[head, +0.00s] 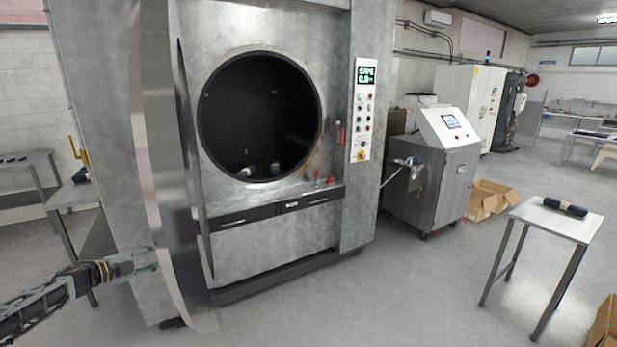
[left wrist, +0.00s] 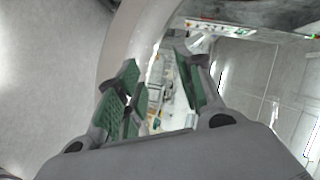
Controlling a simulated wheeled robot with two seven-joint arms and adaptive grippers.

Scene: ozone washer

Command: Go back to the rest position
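The ozone washer (head: 290,240) stands in front of me with its round drum opening (head: 262,115) uncovered. Its curved metal door (head: 155,165) stands swung open and shows nearly edge-on at the left of the opening. My left gripper (head: 148,260) is at the lower part of the door in the head view. In the left wrist view my left gripper (left wrist: 160,85) has its green-padded fingers apart with no object held between them. The curved door rim (left wrist: 128,35) passes close to the fingers; I cannot tell whether they touch. My right gripper is not in view.
A small table (head: 550,220) with a dark rolled item (head: 565,207) stands at the right. A grey control cabinet (head: 435,175) and cardboard boxes (head: 490,198) stand right of the washer. Another table (head: 30,165) is at the left. The floor (head: 410,290) between washer and right table is clear.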

